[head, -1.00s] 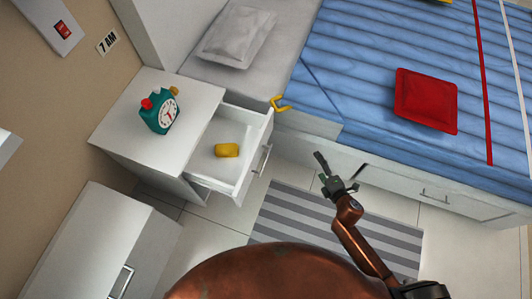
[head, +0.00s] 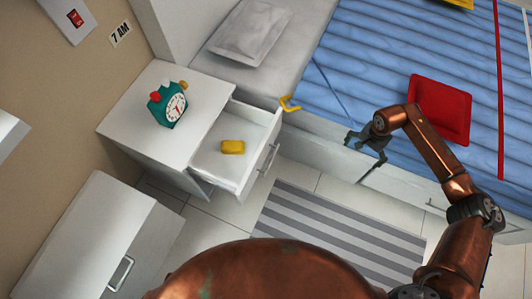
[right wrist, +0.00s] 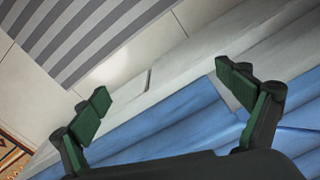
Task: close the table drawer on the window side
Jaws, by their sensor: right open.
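The white bedside table (head: 205,85) stands against the wall at the left. Its drawer (head: 215,175) is pulled open and holds a yellow block (head: 232,147). The drawer's handle (head: 268,160) is on its front, facing right. My right gripper (head: 362,150) is open and empty, beside the bed's edge to the right of the drawer and apart from it. In the right wrist view its two green-padded fingers (right wrist: 165,90) are spread, with the bed edge and floor beyond them. My left gripper is not in view.
A teal alarm clock (head: 168,104) stands on the table top. The bed with its blue cover (head: 370,60) borders the far side, with a yellow hook-like thing (head: 290,104) near its corner. A striped rug (head: 340,230) lies on the floor. A second white cabinet (head: 85,235) stands at lower left.

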